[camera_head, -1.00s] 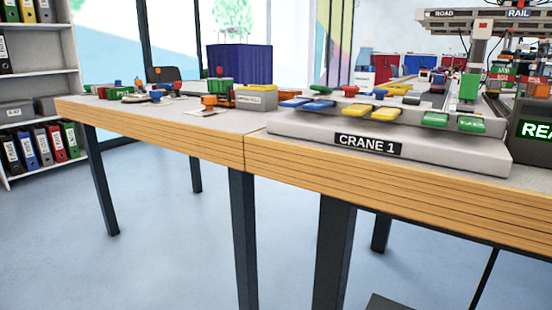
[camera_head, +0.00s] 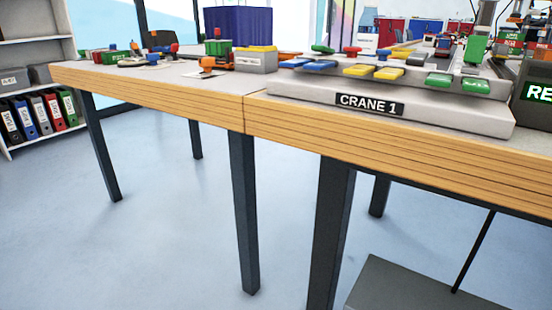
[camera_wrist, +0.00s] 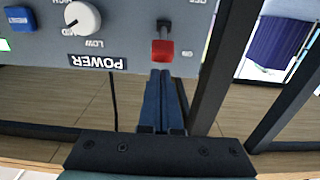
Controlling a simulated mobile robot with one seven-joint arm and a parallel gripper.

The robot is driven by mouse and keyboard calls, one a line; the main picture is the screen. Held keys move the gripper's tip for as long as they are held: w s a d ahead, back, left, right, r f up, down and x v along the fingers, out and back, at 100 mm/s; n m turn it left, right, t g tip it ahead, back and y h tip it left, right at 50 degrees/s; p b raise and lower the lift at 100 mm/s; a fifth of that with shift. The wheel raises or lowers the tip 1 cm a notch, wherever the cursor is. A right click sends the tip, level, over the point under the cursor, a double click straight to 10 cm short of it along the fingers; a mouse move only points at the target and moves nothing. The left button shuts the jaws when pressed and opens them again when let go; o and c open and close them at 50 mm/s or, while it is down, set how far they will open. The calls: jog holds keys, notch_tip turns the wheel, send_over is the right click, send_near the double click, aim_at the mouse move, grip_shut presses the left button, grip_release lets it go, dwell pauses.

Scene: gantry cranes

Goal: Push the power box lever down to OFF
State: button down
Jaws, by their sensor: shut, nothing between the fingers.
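In the wrist view the grey power box (camera_wrist: 120,50) fills the top, with its POWER label (camera_wrist: 97,62) upside down. Its lever has a red handle (camera_wrist: 162,50) on a short metal stem, beside the ON marking; the OFF marking is cut by the top edge. My gripper (camera_wrist: 161,74) is shut and empty. Its dark fingers reach up from the bottom, with their tips just below the red handle in the picture. I cannot tell whether they touch it. My gripper is not in the head view.
The power box also bears a white knob (camera_wrist: 82,18) and a blue button (camera_wrist: 19,18). A dark post (camera_wrist: 225,65) stands right of the fingers. In the head view a CRANE 1 console (camera_head: 400,108) stands on the wood-edged table (camera_head: 190,98). A grey box (camera_head: 410,288) is on the floor below.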

jog(key=shift+w+d, duration=0.2)
jog(key=shift+w, duration=0.1)
jog(key=shift+f, duration=0.1)
notch_tip(320, 180, down, 5)
jog(key=b, duration=0.4)
dwell(0.9)
jog(key=shift+r+p, duration=0.6)
jog(key=shift+r, duration=0.05)
jog(key=p+v, duration=0.3)
jog(key=v, duration=0.4)
dwell(0.4)
